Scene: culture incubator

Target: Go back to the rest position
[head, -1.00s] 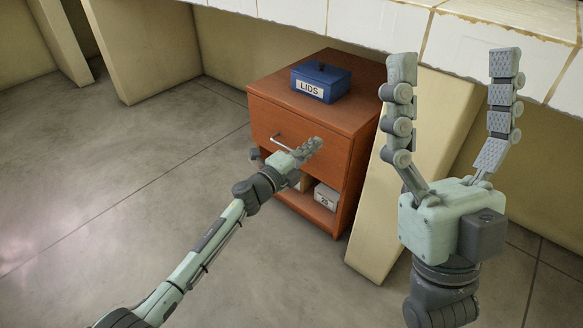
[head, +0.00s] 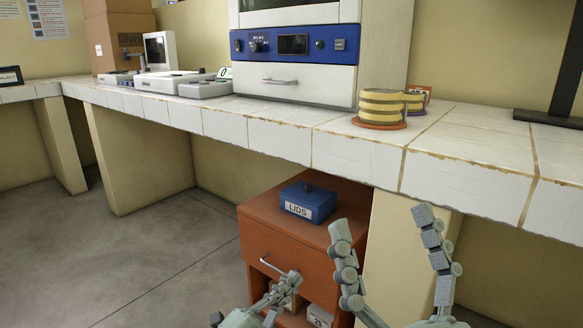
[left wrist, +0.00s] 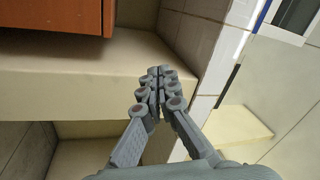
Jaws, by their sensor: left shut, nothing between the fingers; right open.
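My left gripper (head: 284,287) is shut and empty, low in the head view, in front of the wooden drawer cabinet (head: 334,240). I cannot tell how far it is from the drawer front. In the left wrist view its fingers (left wrist: 158,72) are pressed together, with a corner of the cabinet (left wrist: 60,16) at the upper left. My right gripper (head: 385,224) is open and empty at the lower right of the head view, its fingers spread upward in front of the bench support. Its base is partly cut off by the picture's lower edge.
A blue box marked LIDS (head: 308,202) sits on the cabinet under the tiled bench (head: 350,155). On the bench are a blue-and-white incubator (head: 297,72), a yellow striped mug (head: 381,106) and several instruments. Floor at the left (head: 150,262) is clear.

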